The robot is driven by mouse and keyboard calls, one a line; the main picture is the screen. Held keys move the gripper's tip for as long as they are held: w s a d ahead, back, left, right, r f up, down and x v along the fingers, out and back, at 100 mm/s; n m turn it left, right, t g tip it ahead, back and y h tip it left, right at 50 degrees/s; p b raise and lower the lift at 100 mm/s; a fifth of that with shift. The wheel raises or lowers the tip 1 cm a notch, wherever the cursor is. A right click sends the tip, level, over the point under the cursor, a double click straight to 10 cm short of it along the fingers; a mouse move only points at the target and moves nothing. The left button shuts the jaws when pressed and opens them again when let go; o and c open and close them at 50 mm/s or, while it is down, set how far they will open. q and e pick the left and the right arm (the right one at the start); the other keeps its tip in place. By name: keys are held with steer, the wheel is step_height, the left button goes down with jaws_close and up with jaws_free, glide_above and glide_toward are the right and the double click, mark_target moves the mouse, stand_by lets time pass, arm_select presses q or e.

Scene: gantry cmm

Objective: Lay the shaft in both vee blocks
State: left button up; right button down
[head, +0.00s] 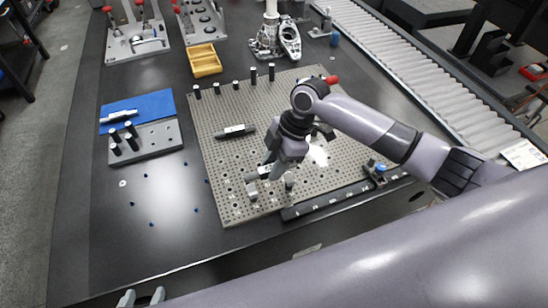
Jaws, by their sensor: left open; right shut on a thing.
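My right gripper (270,170) is low over the front part of the perforated plate. It is shut on what looks like the shaft (251,177), a grey bar whose left end sticks out beside the fingers. The rest of the shaft is hidden by the gripper and wrist. Two small grey blocks, which look like the vee blocks, stand just below it, one at left (253,191) and one at right (289,181). I cannot tell whether the shaft touches them. My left gripper (140,299) is open and empty at the bottom edge, off the table.
The perforated plate (222,165) carries a dark-and-light bar (235,131) and a row of black-topped pins behind. A blue mat (155,104) and a grey block with black pins (155,139) lie left. A yellow tray (205,60) stands behind. The front-left table is mostly clear.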

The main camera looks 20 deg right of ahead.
mark_target(289, 184)
steer(key=shift+f, duration=0.95)
steer(key=shift+f+b, duration=0.85)
steer(key=shift+b, duration=0.35)
steer(key=shift+p, duration=0.75)
steer(key=shift+f+b, duration=0.65)
steer(key=shift+f, duration=0.25)
stand_by(0.4)
steer(key=c, duration=0.7)
jaws_free()
steer(key=shift+f, duration=0.1)
